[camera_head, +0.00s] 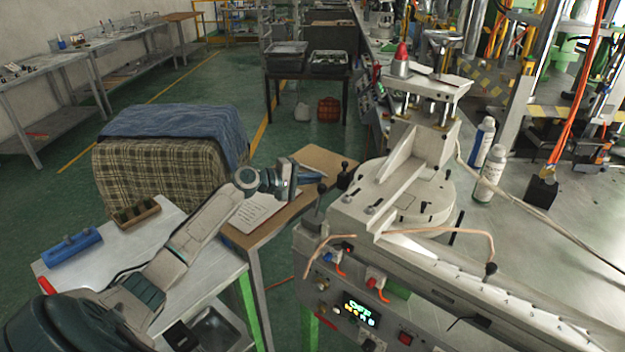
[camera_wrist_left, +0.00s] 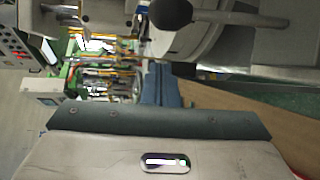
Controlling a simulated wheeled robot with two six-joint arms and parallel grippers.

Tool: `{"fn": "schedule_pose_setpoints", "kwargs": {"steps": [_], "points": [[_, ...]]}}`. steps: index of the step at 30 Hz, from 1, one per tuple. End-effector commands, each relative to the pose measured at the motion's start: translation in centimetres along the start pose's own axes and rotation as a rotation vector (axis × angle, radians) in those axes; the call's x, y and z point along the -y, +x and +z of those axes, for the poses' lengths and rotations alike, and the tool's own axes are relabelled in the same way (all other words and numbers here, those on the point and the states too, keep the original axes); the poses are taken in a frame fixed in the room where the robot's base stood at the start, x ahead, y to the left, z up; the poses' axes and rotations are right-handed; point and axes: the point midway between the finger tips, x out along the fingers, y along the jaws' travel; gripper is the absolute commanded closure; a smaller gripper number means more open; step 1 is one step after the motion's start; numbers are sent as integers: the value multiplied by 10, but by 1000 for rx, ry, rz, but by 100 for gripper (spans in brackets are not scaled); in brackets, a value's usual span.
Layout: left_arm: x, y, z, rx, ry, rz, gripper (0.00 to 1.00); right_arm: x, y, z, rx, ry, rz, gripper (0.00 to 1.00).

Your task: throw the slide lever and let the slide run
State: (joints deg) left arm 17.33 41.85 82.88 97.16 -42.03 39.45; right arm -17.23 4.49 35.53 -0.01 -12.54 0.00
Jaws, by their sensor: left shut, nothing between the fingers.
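The wax injection machine (camera_head: 420,192) fills the right of the head view, with a round white table and a long pale slide rail (camera_head: 500,298) carrying a scale. A lever with a black ball knob (camera_head: 322,188) stands upright at its left corner. A second black knob (camera_head: 345,165) is just behind. My left gripper (camera_head: 312,178) is shut and empty, just left of and behind the nearer knob; whether they touch is unclear. In the left wrist view the shut blue-grey fingers (camera_wrist_left: 165,85) point near a lever's dark ball (camera_wrist_left: 171,15), apart from it. My right gripper is out of view.
A panel with a lit display (camera_head: 360,312) and buttons faces front. Copper-coloured pipes (camera_head: 440,234) bend over the machine. A wooden desk with a paper (camera_head: 256,211) lies under my left arm. A metal table (camera_head: 125,270) with a blue holder (camera_head: 72,249) is at left. Bottles (camera_head: 490,175) stand right.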

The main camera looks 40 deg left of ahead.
Motion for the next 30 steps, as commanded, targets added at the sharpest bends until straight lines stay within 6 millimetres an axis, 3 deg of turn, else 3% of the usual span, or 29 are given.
{"fn": "schedule_pose_setpoints", "kwargs": {"steps": [1, 9, 30], "points": [[-3, -6, 9, 2, 2, -6, 100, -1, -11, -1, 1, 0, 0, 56], [-1, -14, 33, 1, 1, -3, 100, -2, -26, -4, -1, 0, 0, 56], [1, -19, 38, 0, 2, -3, 100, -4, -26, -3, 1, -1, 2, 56]]}}
